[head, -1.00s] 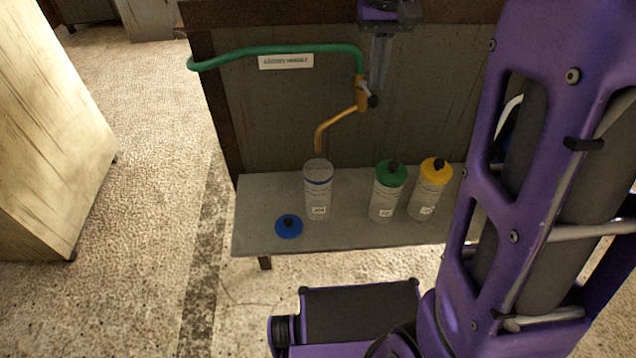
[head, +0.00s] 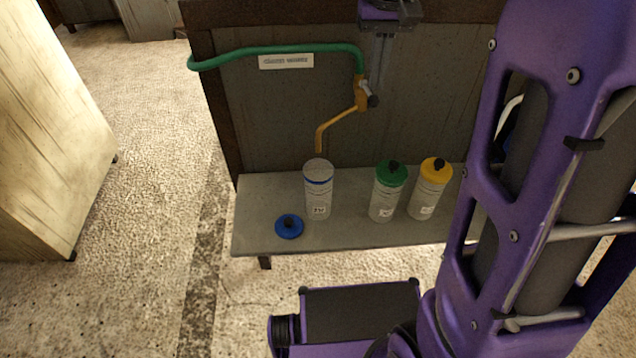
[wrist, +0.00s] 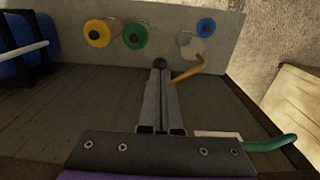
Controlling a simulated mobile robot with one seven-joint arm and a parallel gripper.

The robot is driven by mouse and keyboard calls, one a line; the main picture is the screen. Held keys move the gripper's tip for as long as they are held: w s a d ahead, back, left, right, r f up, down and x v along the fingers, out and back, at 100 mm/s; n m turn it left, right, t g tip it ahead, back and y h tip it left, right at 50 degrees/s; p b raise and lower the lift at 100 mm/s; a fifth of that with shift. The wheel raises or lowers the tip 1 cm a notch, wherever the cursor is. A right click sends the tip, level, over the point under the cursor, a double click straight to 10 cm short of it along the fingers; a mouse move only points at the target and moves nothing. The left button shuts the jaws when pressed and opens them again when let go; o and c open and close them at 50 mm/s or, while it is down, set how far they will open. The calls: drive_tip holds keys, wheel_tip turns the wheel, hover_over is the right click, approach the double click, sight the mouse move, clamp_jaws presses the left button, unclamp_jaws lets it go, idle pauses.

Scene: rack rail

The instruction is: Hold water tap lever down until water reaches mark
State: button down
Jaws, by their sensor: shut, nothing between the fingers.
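The water tap (head: 361,97) is brass, with a bent spout reaching down left over an open clear bottle (head: 318,192) with a blue ring. It also shows in the wrist view (wrist: 188,73). The tap's dark lever end (head: 374,101) is at its right side. My gripper (head: 377,88) is shut and empty, fingers pointing down just above the lever end. In the wrist view my fingertips (wrist: 161,70) meet or nearly meet the dark knob (wrist: 160,63); contact is unclear. The bottle stands upright on the shelf. Its water level and mark are too small to read.
A green-capped bottle (head: 388,192) and a yellow-capped bottle (head: 430,189) stand right of the open one. A loose blue cap (head: 289,227) lies at the front of the grey shelf (head: 262,202). A green hose (head: 275,50) feeds the tap.

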sight(374, 95)
drive_tip(key=shift+f+b, duration=1.45)
drive_tip(key=shift+f, duration=0.9)
idle(5.7)
